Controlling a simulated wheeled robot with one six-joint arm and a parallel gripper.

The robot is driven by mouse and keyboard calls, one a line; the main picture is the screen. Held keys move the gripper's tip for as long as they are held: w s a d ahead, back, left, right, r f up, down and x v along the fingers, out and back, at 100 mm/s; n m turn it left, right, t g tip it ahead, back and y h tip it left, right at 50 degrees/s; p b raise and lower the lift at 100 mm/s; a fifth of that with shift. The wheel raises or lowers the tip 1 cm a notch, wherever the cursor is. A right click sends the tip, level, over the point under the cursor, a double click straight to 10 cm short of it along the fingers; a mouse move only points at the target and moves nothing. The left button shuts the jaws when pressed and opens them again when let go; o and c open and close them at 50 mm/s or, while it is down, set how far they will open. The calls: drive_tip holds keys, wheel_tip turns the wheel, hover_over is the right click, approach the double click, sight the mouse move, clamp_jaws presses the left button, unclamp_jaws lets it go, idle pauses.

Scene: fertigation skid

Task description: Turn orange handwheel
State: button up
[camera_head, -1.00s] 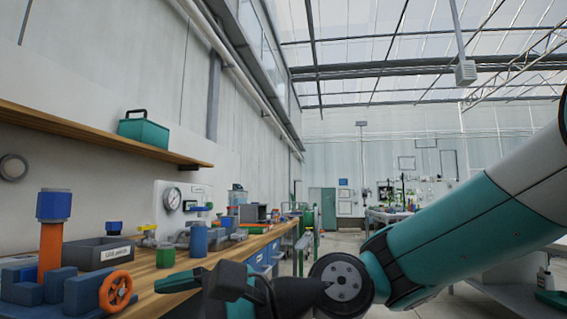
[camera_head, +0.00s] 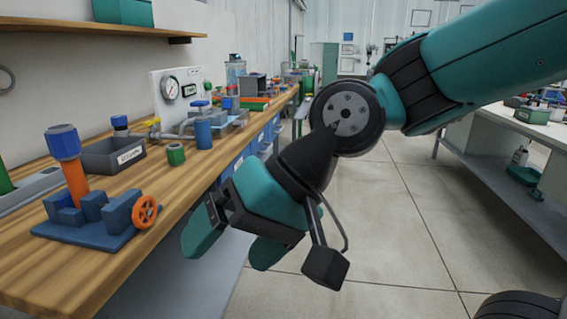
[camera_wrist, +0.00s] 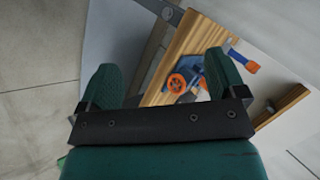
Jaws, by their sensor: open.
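The orange handwheel (camera_head: 145,211) is a small spoked wheel on the right side of a blue fixture (camera_head: 90,222) near the bench's front edge. An orange post with a blue cap (camera_head: 67,160) stands on the same fixture. My gripper (camera_head: 226,250) is open and empty, beyond the bench edge to the right of the handwheel and clearly apart from it. In the wrist view, the handwheel (camera_wrist: 177,83) shows between the two green fingers of my gripper (camera_wrist: 165,75), some distance away. Part of the blue fixture is hidden by a finger there.
The wooden bench (camera_head: 190,180) runs along the left wall. A grey bin (camera_head: 112,153), a green cylinder (camera_head: 176,154), a blue cylinder (camera_head: 203,133) and a gauge panel (camera_head: 170,92) stand behind the fixture.

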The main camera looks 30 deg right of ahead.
drive_tip(key=s+d+r+n+g+h+p, duration=0.1)
drive_tip(key=s+d+r+n+h+p, duration=0.2)
drive_tip(key=p, duration=0.4)
drive_tip(key=shift+s+d+r+n+g, duration=0.4)
drive_tip(key=shift+s+r+n, duration=0.25)
drive_tip(key=shift+r+n, duration=0.4)
